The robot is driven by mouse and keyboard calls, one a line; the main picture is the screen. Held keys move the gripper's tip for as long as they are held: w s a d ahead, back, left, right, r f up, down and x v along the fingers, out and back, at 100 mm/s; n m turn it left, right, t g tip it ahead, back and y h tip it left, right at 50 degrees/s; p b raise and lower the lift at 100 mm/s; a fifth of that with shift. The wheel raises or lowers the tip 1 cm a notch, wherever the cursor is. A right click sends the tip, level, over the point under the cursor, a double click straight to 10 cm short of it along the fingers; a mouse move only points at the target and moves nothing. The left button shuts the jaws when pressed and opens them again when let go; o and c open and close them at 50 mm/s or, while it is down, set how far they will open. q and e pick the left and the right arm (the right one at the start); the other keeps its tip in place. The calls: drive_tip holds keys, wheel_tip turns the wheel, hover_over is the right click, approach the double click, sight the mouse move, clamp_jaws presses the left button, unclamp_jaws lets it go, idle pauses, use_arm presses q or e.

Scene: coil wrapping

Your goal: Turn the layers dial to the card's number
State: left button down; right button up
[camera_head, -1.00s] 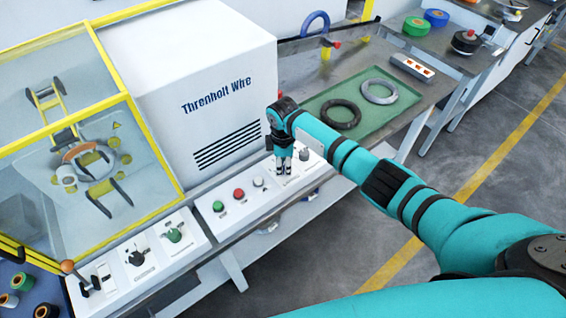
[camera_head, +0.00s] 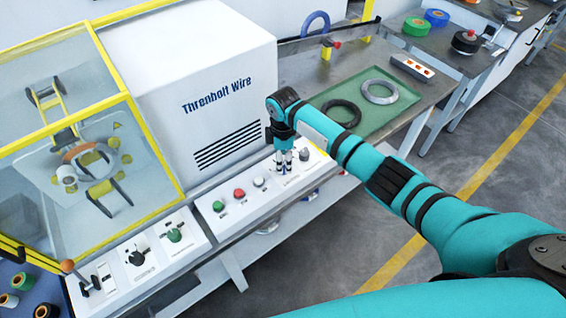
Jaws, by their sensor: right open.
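My right gripper (camera_head: 284,168) points down over the right end of the long white control panel (camera_head: 240,217). It is open, its two slim fingertips a little apart, with nothing clearly seen between them. Whether it touches the panel is unclear. A small grey knob (camera_head: 304,154) stands just right of the fingers. A black dial (camera_head: 136,258) and a green knob (camera_head: 173,235) sit on separate white panels at the left. The labels are too small to read, so I cannot tell which is the layers dial. I cannot make out the card or its number. My left gripper is out of view.
Green (camera_head: 218,206), red (camera_head: 239,194) and white (camera_head: 258,183) buttons line the panel left of the gripper. The white machine housing (camera_head: 190,80) stands close behind. A green tray (camera_head: 375,127) with two rings lies right, partly behind my right arm.

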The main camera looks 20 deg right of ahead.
wheel_tip(320, 180, up, 9)
idle(0.3)
drive_tip(key=shift+s+a, duration=0.1)
drive_tip(key=shift+s, duration=0.05)
